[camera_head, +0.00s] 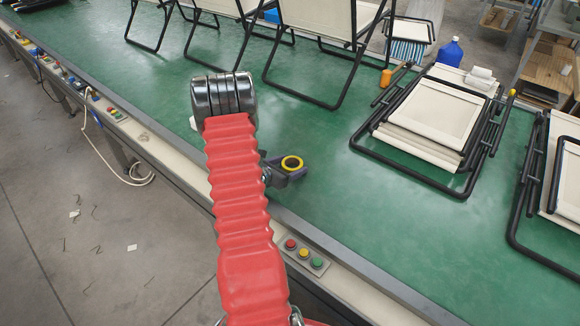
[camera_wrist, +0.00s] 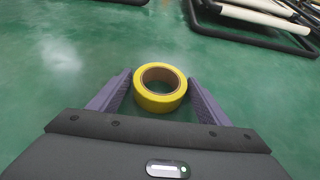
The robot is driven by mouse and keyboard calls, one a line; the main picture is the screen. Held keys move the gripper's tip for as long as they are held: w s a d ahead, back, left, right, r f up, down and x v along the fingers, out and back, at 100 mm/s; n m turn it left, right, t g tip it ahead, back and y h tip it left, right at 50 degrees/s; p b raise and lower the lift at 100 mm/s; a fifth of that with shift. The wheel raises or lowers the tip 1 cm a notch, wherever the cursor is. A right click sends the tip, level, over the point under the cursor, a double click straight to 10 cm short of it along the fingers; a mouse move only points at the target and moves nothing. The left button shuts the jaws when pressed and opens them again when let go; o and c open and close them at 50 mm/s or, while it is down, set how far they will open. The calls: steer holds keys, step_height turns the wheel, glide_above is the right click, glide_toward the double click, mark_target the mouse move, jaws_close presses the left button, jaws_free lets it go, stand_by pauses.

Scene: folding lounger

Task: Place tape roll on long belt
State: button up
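The yellow tape roll (camera_wrist: 160,101) lies between the two fingers of my gripper (camera_wrist: 160,100) in the wrist view, with the green belt below it. The fingers stand at the roll's left and right sides. Small gaps seem to show at its sides, and firm contact cannot be made out. Whether the roll rests on the belt or hangs just above it is unclear.
A folded lounger (camera_head: 430,125) lies on the belt to the right, with another (camera_head: 565,170) beyond it. Unfolded lounger frames (camera_head: 315,20) stand at the back. A blue bottle (camera_head: 450,52) stands at the far edge. A button box (camera_head: 303,254) sits on the near rail.

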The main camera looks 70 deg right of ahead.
steer(key=shift+o, duration=0.8)
steer(key=shift+r, duration=0.1)
steer(key=shift+w+a+r, duration=0.1)
steer(key=shift+a, duration=0.1)
steer(key=v, duration=1.1)
steer(key=shift+w+a+r, duration=0.1)
steer(key=shift+a+r, duration=0.1)
steer(key=shift+a, duration=0.05)
